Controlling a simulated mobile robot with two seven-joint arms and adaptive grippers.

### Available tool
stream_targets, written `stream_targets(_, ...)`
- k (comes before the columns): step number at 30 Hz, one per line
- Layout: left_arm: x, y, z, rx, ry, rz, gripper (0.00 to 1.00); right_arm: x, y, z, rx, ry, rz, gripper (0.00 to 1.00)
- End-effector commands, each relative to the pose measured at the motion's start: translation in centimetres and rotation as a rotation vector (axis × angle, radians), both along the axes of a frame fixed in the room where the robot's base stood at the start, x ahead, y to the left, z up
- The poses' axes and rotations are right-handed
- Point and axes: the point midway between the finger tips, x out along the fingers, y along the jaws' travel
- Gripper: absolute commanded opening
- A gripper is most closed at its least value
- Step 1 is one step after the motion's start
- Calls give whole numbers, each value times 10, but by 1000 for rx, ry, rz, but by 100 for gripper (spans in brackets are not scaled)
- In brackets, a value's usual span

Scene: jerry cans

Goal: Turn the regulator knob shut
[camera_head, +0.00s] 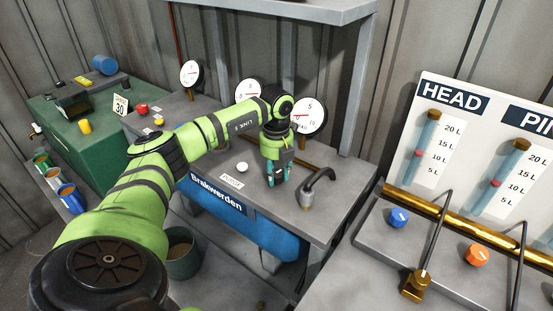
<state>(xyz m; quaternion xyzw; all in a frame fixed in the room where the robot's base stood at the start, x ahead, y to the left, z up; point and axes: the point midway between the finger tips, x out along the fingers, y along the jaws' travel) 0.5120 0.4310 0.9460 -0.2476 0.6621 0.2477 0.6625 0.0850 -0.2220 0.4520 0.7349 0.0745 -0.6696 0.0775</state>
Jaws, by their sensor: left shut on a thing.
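My left arm reaches from the lower left across to a grey bench (325,225) with a blue front sign. My left gripper (277,180) points down at the bench top, its teal fingers close together. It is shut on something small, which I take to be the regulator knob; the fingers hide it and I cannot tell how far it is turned. A white round button (243,168) and a small label plate (231,182) lie to the left of the gripper. A dark curved spout (318,182) stands just to its right. My right gripper is not in view.
Round gauges, one at the right (309,116), stand behind the arm. At the right are a HEAD level board (450,130), a blue knob (398,217) and an orange knob (477,255). A green cabinet (90,150) stands at the left. A shelf post (356,90) rises behind the bench.

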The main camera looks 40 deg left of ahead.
Motion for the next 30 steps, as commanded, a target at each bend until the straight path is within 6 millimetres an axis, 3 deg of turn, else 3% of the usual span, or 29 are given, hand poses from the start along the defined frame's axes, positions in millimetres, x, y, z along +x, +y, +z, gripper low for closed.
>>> stream_targets(12, -1, -1, -2, -1, 4, 174, 5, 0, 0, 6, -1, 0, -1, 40)
stream_targets(28, -1, -1, -2, -1, 6, 196, 5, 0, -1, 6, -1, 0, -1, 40)
stream_targets(29, -1, -1, -2, -1, 6, 196, 45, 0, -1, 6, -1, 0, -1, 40)
stream_targets(30, -1, -1, -2, 0, 5, 196, 61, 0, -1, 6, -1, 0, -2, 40)
